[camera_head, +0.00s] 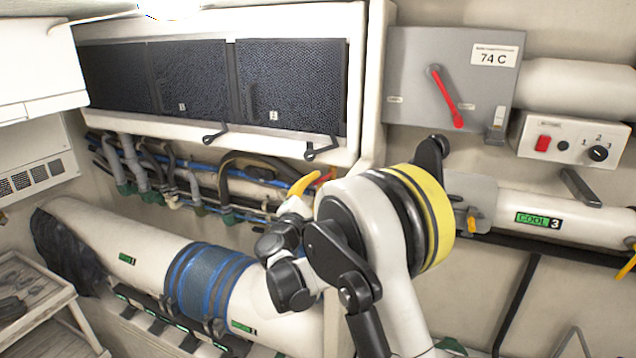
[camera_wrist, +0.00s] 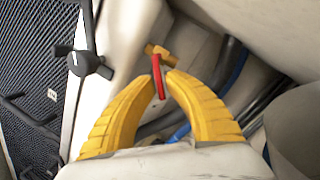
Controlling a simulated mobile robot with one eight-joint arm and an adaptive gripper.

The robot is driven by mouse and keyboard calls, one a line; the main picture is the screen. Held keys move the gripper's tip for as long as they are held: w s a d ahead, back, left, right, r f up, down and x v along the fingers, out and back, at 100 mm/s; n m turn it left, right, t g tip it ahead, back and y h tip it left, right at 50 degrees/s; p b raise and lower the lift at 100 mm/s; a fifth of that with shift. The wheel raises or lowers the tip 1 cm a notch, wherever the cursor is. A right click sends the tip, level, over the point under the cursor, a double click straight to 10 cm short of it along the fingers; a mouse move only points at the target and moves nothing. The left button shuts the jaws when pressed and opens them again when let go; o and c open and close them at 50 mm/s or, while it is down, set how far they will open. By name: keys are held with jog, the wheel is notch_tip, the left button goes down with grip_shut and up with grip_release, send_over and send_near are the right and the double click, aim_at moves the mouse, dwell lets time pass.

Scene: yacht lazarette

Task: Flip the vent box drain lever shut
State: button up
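The drain lever is a short red handle (camera_wrist: 158,78) on a brass-coloured valve (camera_wrist: 157,53), in the middle of the wrist view. It stands between the tips of my yellow gripper fingers (camera_wrist: 161,82), which are drawn together around it. In the head view the red handle (camera_head: 325,178) shows small beside one yellow finger of my gripper (camera_head: 303,185), just below the vent box (camera_head: 250,133). My wrist and arm hide the other finger and most of the valve there. The vent box is white with dark mesh panels.
Black latches (camera_head: 322,148) hang at the vent box's lower edge, and one latch (camera_wrist: 82,62) is close left of my fingers. Hoses and pipes (camera_head: 200,185) run beneath the box. A grey panel with a red switch handle (camera_head: 446,98) is to the right.

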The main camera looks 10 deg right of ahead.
grip_shut()
jog(key=m, duration=0.1)
jog(key=m+b, duration=0.1)
jog(key=shift+w+a+r+m+g+h, duration=0.2)
jog(key=shift+m+g+h, duration=0.1)
jog(key=shift+m+h, duration=0.1)
jog(key=m, duration=0.1)
jog(key=r+m, duration=0.1)
jog(key=m, duration=0.1)
jog(key=shift+a+g+h+b, duration=0.1)
jog(key=shift+g+h+b, duration=0.25)
jog(key=shift+g+h, duration=0.05)
jog(key=o, duration=0.6)
grip_release()
